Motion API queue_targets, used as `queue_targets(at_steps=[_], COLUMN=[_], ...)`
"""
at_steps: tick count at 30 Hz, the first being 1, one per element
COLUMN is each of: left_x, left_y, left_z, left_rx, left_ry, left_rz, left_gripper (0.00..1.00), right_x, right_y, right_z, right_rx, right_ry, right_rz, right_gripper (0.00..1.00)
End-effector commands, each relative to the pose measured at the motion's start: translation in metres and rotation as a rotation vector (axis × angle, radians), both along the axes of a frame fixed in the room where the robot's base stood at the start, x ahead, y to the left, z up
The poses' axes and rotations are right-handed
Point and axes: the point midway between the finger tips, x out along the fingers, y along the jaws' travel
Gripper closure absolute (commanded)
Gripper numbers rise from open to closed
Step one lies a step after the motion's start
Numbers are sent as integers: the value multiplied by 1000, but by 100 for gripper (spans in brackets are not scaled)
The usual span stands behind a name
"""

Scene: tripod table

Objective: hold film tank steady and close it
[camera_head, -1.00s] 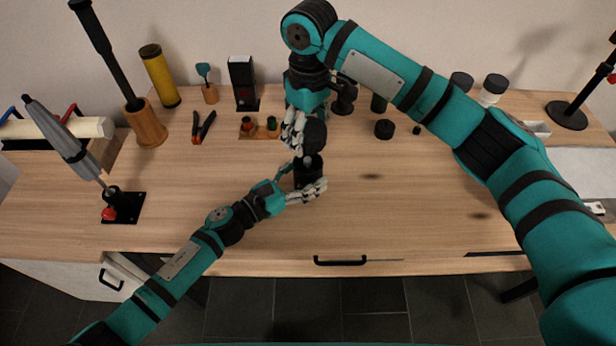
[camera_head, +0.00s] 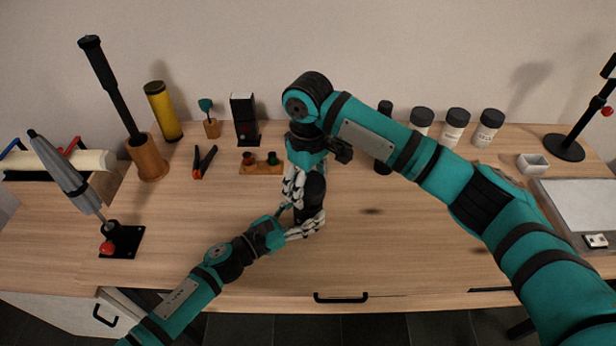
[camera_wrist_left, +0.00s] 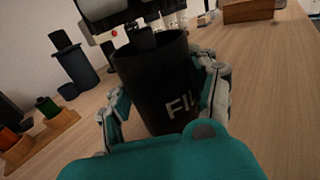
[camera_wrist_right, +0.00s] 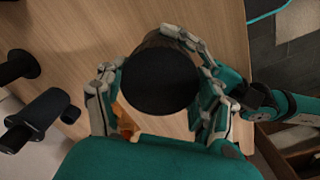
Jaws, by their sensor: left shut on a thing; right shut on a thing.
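The black film tank (camera_head: 309,216) stands upright on the table, with white lettering on its side in the left wrist view (camera_wrist_left: 160,85). Its top is open there, with a dark centre column showing inside. My left gripper (camera_head: 303,227) is shut around the tank's side. My right gripper (camera_head: 302,190) is shut on the round black lid (camera_head: 314,188), just above the tank. The lid's flat dark top fills the middle of the right wrist view (camera_wrist_right: 160,80). The left wrist view shows a gap between lid and rim.
Several bottles (camera_head: 455,127) stand at the back right, beside a small white tray (camera_head: 533,163). The table front is clear.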

Motion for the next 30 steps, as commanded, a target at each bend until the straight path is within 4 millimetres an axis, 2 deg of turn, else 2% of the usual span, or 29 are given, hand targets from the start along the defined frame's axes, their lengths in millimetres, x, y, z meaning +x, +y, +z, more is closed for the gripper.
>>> queue_targets(at_steps=[14, 24, 30], left_x=[0, 0, 0], left_y=[0, 0, 0], left_z=[0, 0, 0], left_rx=[1, 1, 1], left_ry=[1, 1, 1], left_rz=[1, 1, 1], left_gripper=[97, 97, 97], right_x=[0, 0, 0], right_y=[0, 1, 1], right_z=[0, -16, -18], right_rx=[1, 1, 1], right_ry=[-1, -1, -2], right_rz=[1, 2, 2], right_gripper=[58, 58, 58])
